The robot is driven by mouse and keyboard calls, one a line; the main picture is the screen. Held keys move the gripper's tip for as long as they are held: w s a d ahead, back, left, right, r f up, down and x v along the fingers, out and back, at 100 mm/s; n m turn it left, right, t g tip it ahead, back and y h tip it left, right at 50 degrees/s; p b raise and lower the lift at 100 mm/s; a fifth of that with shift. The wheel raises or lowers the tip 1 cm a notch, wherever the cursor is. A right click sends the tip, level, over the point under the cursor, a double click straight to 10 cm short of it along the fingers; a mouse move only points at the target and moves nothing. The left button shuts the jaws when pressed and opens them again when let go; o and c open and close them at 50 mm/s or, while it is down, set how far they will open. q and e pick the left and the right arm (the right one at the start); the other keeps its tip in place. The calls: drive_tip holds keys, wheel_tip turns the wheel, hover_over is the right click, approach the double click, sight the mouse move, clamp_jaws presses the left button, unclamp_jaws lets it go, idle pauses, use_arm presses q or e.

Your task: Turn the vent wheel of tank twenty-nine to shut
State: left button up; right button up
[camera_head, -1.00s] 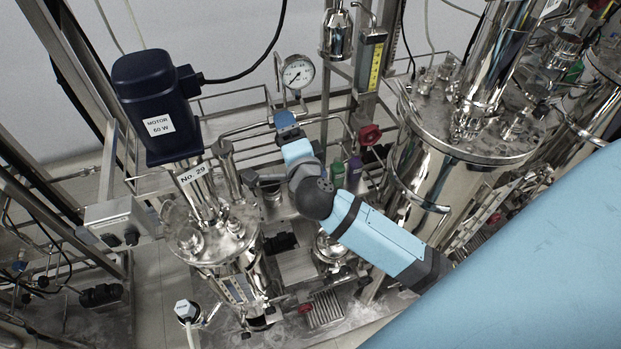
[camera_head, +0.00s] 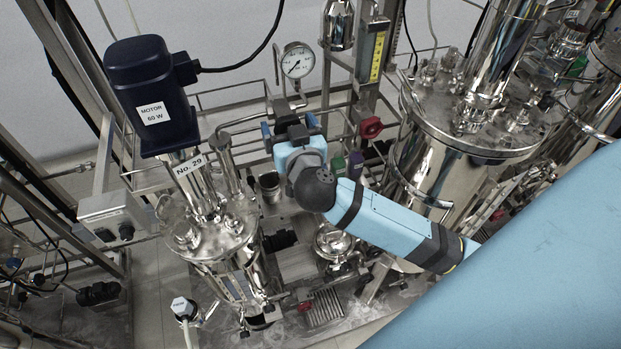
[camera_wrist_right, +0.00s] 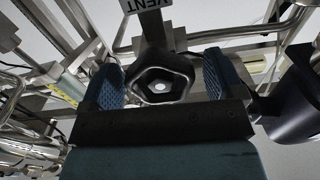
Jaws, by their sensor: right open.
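Tank twenty-nine (camera_head: 232,240) is a shiny steel vessel at the left centre of the head view, under a "No. 29" label (camera_head: 189,165). In the right wrist view, the dark vent wheel (camera_wrist_right: 160,84) is below a "VENT" tag (camera_wrist_right: 140,5). My right gripper (camera_wrist_right: 164,80) is open, with one blue finger on each side of the wheel. Gaps show between wheel and fingers. In the head view my right gripper (camera_head: 290,128) is below the pressure gauge, and the wheel is hard to make out there. My left gripper is not in view.
A dark blue motor (camera_head: 150,90) stands above the tank. The pressure gauge (camera_head: 297,61) and steel pipes are close behind my right gripper. A red knob (camera_head: 371,128) and a larger steel tank (camera_head: 425,165) stand to its right.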

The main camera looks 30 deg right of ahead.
drive_tip(key=s+a+n+t+y, duration=0.15)
drive_tip(key=s+a+t, duration=0.3)
drive_tip(key=s, duration=0.85)
drive_tip(key=s+a+f+n+g+y, duration=0.1)
drive_tip(key=a+f+n+g+y, duration=0.4)
drive_tip(key=f+y, duration=0.55)
drive_tip(key=s+d+f+g+h, duration=0.1)
drive_tip(key=s+f+g, duration=0.1)
drive_tip(key=f, duration=0.5)
drive_tip(key=s+d+f+g+h, duration=0.1)
drive_tip(key=s+f+g+h, duration=0.1)
drive_tip(key=f, duration=0.6)
drive_tip(key=shift+s+f+g, duration=0.2)
drive_tip(key=shift+s+g, duration=0.15)
drive_tip(key=shift+s, duration=0.1)
drive_tip(key=shift+n, duration=0.25)
